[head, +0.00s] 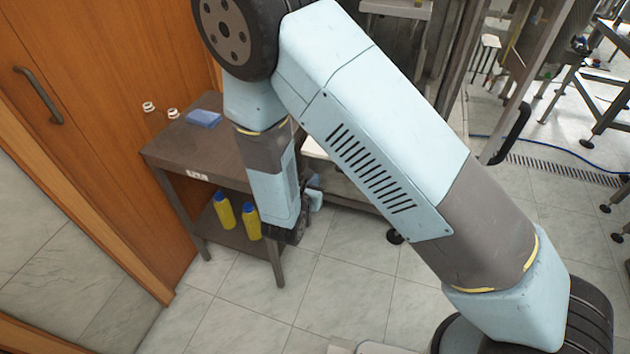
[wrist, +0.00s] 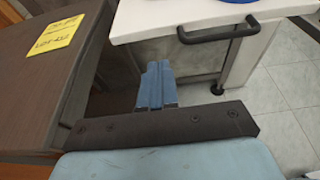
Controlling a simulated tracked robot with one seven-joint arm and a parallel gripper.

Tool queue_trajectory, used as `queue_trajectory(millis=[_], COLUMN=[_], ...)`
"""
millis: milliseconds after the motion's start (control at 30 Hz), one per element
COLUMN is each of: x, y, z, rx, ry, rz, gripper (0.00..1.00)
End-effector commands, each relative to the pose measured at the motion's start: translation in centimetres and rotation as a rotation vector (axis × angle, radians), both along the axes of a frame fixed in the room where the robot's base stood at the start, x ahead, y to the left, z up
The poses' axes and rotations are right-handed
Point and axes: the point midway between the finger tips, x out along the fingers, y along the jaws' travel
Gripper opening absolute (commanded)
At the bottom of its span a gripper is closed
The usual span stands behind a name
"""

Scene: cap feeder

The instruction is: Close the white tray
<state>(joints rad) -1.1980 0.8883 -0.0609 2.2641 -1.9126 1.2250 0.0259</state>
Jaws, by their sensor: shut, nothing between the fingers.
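The white tray (wrist: 185,15) is at the top of the wrist view, with a dark bar handle (wrist: 218,33) along its near side. In the head view only a pale strip of the tray (head: 314,150) shows beside my arm. How far out it stands is hidden. My gripper (wrist: 156,72) is shut and empty, its blue fingers together. It points toward the tray's near edge, left of the handle; I cannot tell whether it touches. In the head view my gripper (head: 316,194) is low beside the brown table, partly hidden by my arm.
A brown table (head: 165,150) stands left of my gripper, bearing a blue item (head: 203,118) and small white caps; yellow bottles (head: 224,211) are on its lower shelf. A yellow label (wrist: 53,34) is on the brown surface. Part of a blue object (wrist: 232,1) shows above the tray. Tiled floor is clear in front.

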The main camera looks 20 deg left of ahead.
Motion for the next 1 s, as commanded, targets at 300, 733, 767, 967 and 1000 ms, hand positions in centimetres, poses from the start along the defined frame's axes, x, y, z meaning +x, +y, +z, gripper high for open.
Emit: queue_trajectory(millis=[300, 733, 767, 967, 1000], x=[5.4, 9.9, 9.9, 10.1, 10.1], y=[-0.4, -0.7, -0.7, -0.7, -0.7], z=[-1.7, -1.9, -1.9, -1.9, -1.9], rx=[0.001, 0.000, 0.000, 0.000, 0.000], ry=[-0.001, 0.000, 0.000, 0.000, 0.000], rz=[-0.001, 0.001, 0.001, 0.001, 0.001], gripper=[0.00, 0.00, 0.00, 0.00, 0.00])
